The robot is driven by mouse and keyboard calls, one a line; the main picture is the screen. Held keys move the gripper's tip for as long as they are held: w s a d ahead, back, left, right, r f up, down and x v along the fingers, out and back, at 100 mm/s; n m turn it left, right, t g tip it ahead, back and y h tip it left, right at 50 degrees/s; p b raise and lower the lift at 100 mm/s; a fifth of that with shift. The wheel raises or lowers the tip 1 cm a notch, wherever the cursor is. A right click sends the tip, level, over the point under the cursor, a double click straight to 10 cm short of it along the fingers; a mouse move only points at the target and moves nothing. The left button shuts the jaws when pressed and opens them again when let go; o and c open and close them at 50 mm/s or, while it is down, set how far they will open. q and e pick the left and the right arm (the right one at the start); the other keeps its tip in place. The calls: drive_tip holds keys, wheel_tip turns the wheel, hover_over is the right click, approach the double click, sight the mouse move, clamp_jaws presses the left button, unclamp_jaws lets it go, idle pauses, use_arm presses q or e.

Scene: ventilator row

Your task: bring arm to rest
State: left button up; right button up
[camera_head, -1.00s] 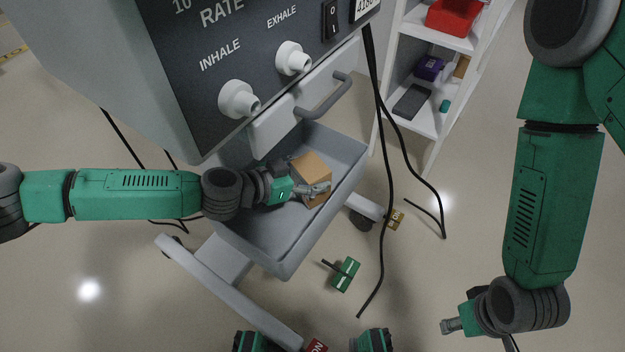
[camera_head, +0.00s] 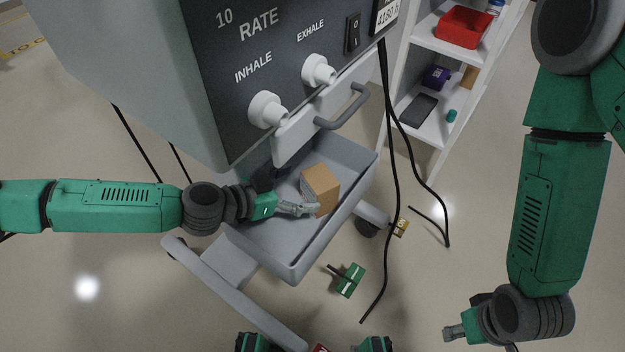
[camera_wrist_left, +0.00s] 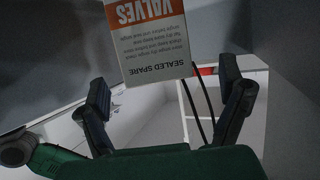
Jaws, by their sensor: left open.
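My left arm (camera_head: 115,206) reaches in from the left in the head view. Its gripper (camera_head: 312,209) is over the grey drawer (camera_head: 290,268), at the near left side of a brown box (camera_head: 323,186). In the left wrist view the gripper's fingers (camera_wrist_left: 163,75) are spread apart. The box's label side (camera_wrist_left: 150,40), printed "VALVES" and "SEALED SPARE", lies ahead of and partly between them, without visible grip. My right arm (camera_head: 558,215) hangs at the right, its gripper (camera_head: 455,332) low over the floor and too small to read.
The ventilator (camera_head: 290,60) with white inhale (camera_head: 266,110) and exhale (camera_head: 317,70) ports stands above the drawer. A handle (camera_head: 345,108) juts near the box. Black cables (camera_head: 392,180) hang right of the drawer. A white shelf (camera_head: 432,128) stands behind. A green valve-like part (camera_head: 350,280) lies on the floor.

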use_arm(q)
drive_tip(key=shift+s+a+r, duration=0.35)
drive_tip(key=shift+a, duration=0.1)
drive_tip(key=shift+s+r, duration=0.15)
drive_tip(key=shift+s, duration=0.15)
use_arm(e)
drive_tip(key=shift+d+r, duration=0.2)
drive_tip(key=shift+d, duration=0.25)
use_arm(q)
drive_tip(key=shift+a, duration=0.35)
use_arm(e)
drive_tip(key=shift+a+r, duration=0.1)
drive_tip(key=shift+a, duration=0.2)
